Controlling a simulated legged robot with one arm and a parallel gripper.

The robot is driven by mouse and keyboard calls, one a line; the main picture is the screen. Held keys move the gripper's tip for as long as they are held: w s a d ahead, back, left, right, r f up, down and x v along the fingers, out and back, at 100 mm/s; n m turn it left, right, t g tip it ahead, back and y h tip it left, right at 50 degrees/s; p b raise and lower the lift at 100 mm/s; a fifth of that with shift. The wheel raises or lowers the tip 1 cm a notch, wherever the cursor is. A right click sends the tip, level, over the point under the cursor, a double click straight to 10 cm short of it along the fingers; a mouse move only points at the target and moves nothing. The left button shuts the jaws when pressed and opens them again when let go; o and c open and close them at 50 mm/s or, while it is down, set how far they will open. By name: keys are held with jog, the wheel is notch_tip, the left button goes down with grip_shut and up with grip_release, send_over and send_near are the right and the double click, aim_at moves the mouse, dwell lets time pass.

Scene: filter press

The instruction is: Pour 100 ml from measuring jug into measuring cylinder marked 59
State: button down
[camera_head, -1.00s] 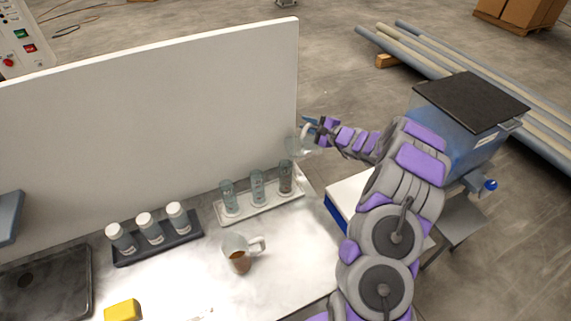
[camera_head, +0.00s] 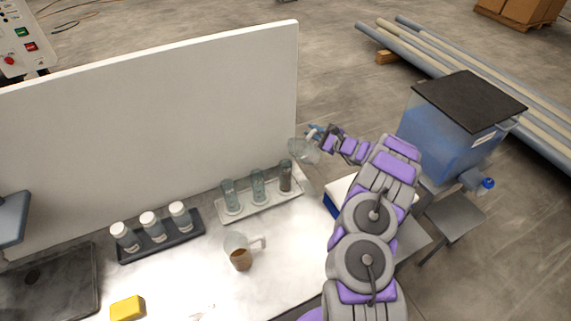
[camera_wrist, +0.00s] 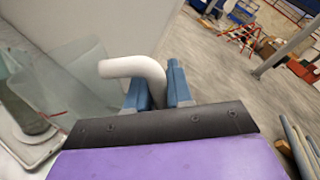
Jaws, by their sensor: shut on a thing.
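My gripper (camera_head: 314,133) is shut on the pale handle (camera_wrist: 135,68) of a clear measuring jug (camera_head: 303,151), held in the air beyond the right end of the cylinder rack. The jug looks tilted; its contents are unclear. A second clear jug (camera_head: 240,260) with brown liquid stands on the table. Three clear measuring cylinders stand upright in a white rack: left (camera_head: 231,197), middle (camera_head: 258,188) and right (camera_head: 286,177). The right one looks dark inside. I cannot read any number, so I cannot tell which is 59. In the wrist view the jug's clear body (camera_wrist: 85,85) is left of the fingers.
A white panel (camera_head: 150,120) stands behind the table. A dark tray (camera_head: 160,245) holds three white-capped bottles. A yellow block (camera_head: 127,308) and a dark tray (camera_head: 50,290) lie at the front left. A blue tank (camera_head: 440,140) stands to the right.

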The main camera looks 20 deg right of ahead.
jog(key=w+d+f+m+y+b, duration=0.1)
jog(key=w+d+f+m+b, duration=0.2)
jog(key=d+f+m+b, duration=0.2)
jog(key=shift+d+f+m+t+b, duration=0.15)
jog(key=shift+f+m+t+b, duration=0.15)
jog(key=shift+f+m+b, duration=1.2)
jog(key=shift+s+f+n+b, duration=0.1)
jog(key=shift+f+n+b, duration=0.1)
jog(key=shift+n+b, duration=0.35)
